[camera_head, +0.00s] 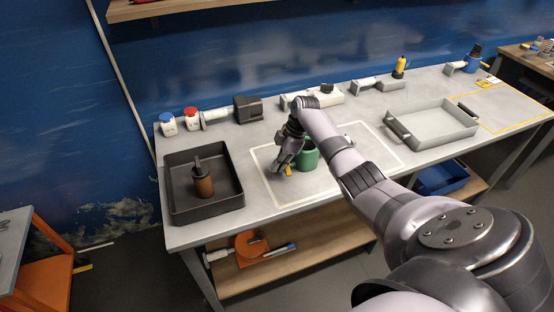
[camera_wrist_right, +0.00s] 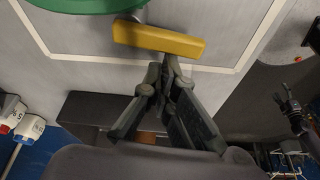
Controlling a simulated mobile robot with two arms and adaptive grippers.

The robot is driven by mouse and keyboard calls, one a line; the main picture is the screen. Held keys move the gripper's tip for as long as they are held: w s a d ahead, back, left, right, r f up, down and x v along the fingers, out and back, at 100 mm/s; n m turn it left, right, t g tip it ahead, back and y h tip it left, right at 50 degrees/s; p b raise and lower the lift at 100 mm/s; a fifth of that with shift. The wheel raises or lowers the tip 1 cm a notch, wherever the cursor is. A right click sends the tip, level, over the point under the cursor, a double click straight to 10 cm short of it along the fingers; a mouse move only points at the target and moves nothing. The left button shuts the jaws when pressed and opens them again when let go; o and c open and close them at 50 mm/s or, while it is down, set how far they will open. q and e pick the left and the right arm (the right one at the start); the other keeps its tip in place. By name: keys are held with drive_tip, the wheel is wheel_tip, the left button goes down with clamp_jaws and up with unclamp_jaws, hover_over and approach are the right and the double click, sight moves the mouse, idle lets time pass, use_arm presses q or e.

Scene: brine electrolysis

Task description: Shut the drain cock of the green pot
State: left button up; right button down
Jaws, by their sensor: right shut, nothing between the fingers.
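The green pot (camera_head: 309,154) stands on the bench inside a white-outlined area, partly hidden by my right arm. Its yellow drain cock handle (camera_head: 288,171) shows at the pot's left front. In the right wrist view the handle (camera_wrist_right: 158,39) is a yellow bar lying nearly crosswise, just below the green pot's edge (camera_wrist_right: 85,4). My right gripper (camera_head: 279,170) is beside the pot on its left; its fingertips (camera_wrist_right: 166,72) are shut and empty, close to the yellow bar. I cannot tell if they touch it.
A dark tray (camera_head: 177,214) with a brown bottle (camera_head: 203,182) stands left of the pot. A grey tray (camera_head: 440,137) stands to the right. White bottles with blue (camera_head: 168,124) and red (camera_head: 192,118) caps stand at the back. Bench around the pot's front is clear.

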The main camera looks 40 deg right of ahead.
drive_tip(key=shift+w+d+b, duration=0.25)
drive_tip(key=shift+w+b, duration=0.2)
drive_tip(key=shift+b, duration=0.15)
use_arm(q)
drive_tip(key=shift+f, duration=0.8)
use_arm(e)
drive_tip(key=shift+w+a+r+p, duration=0.1)
drive_tip(key=shift+a+p, duration=0.2)
drive_tip(key=shift+a, duration=0.1)
drive_tip(key=a, duration=0.1)
drive_tip(key=w+a+p, duration=0.1)
drive_tip(key=shift+a+r, duration=0.15)
drive_tip(key=shift+a, duration=0.15)
use_arm(q)
drive_tip(key=shift+d+b, duration=0.35)
drive_tip(key=shift+b, duration=0.45)
use_arm(e)
drive_tip(key=w+v, duration=0.1)
drive_tip(key=v, duration=0.8)
drive_tip(key=shift+s+r, duration=0.2)
drive_tip(key=shift+s, duration=0.05)
drive_tip(key=shift+d, duration=0.1)
